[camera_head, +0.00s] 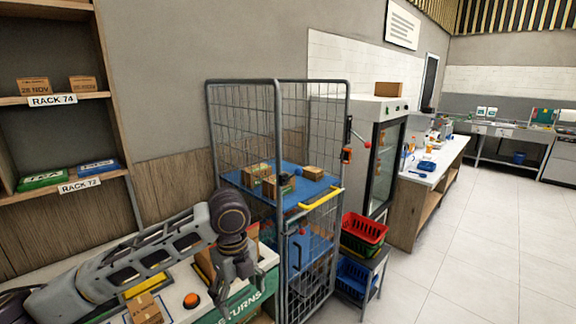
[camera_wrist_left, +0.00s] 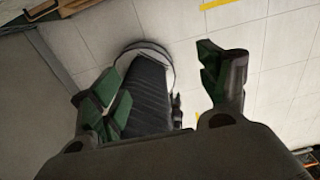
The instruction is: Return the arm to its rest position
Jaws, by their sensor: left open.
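My left arm (camera_head: 130,265) reaches in from the left of the head view, over the returns counter (camera_head: 255,290). My left gripper (camera_head: 236,285) hangs downward at the counter's right part, in front of the wire cage trolley. In the left wrist view its two fingers (camera_wrist_left: 170,90) are spread apart with nothing between them. Behind them that view shows pale floor tiles and a dark rounded shape that I cannot identify for sure. My right arm and gripper are not in view.
A wire cage trolley (camera_head: 278,130) with boxes on a blue shelf stands just beyond the gripper. A small box (camera_head: 146,308) and an orange button (camera_head: 191,300) are on the counter. Red and blue baskets (camera_head: 363,233) stand right of the trolley. Open floor (camera_head: 470,240) lies at right.

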